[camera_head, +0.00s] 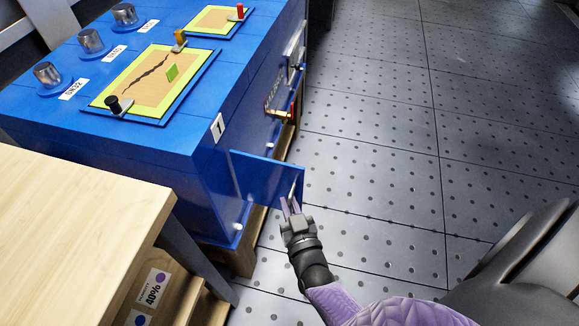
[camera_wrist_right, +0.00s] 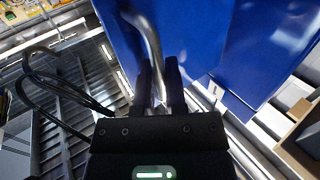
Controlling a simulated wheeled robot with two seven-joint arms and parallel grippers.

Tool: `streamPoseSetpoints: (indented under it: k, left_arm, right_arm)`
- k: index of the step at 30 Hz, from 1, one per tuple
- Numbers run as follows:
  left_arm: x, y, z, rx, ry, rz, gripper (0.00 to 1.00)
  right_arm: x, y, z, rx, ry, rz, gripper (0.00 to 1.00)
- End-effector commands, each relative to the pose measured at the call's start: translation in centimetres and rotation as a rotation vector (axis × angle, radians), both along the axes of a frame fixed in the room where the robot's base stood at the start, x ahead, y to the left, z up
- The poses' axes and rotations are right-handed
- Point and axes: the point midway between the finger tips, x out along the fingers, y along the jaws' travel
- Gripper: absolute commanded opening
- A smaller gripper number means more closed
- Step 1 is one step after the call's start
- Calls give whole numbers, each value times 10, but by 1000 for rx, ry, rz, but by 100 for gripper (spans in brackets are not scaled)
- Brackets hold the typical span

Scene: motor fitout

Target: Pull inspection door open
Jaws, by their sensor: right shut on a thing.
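The blue inspection door (camera_head: 266,178) stands swung out from the side of the blue motor housing (camera_head: 150,153), below the label "1". Its opening is partly hidden behind the door panel. The door also shows as a blue panel in the right wrist view (camera_wrist_right: 215,40). A metal bar handle (camera_wrist_right: 151,35) runs down between the fingers of my right gripper (camera_wrist_right: 160,88). My right gripper also shows in the head view (camera_head: 289,207), shut on the handle at the door's outer edge. My left gripper is not in view.
A light wooden table (camera_head: 75,215) stands at the lower left, close to the housing. Red and brass fittings (camera_head: 277,113) stick out from the housing's side beyond the door. The perforated grey floor (camera_head: 390,150) to the right is clear.

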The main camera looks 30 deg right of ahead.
Motion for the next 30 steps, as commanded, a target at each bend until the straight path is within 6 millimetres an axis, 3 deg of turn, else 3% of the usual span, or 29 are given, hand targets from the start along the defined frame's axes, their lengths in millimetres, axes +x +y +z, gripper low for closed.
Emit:
streamPoseSetpoints:
  k: [8,9,13,14,23,30]
  left_arm:
    - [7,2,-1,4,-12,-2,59]
    - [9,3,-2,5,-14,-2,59]
    - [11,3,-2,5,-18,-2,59]
    - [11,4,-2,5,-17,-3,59]
    - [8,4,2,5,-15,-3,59]
    - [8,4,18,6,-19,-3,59]
  right_arm:
    - [1,1,1,-1,-3,2,0]
    - [1,1,1,-1,-3,2,16]
    - [1,1,1,-1,-2,2,44]
    - [1,1,1,-1,-2,2,46]
    - [-7,3,1,0,1,1,46]
    - [-64,18,3,1,2,2,46]
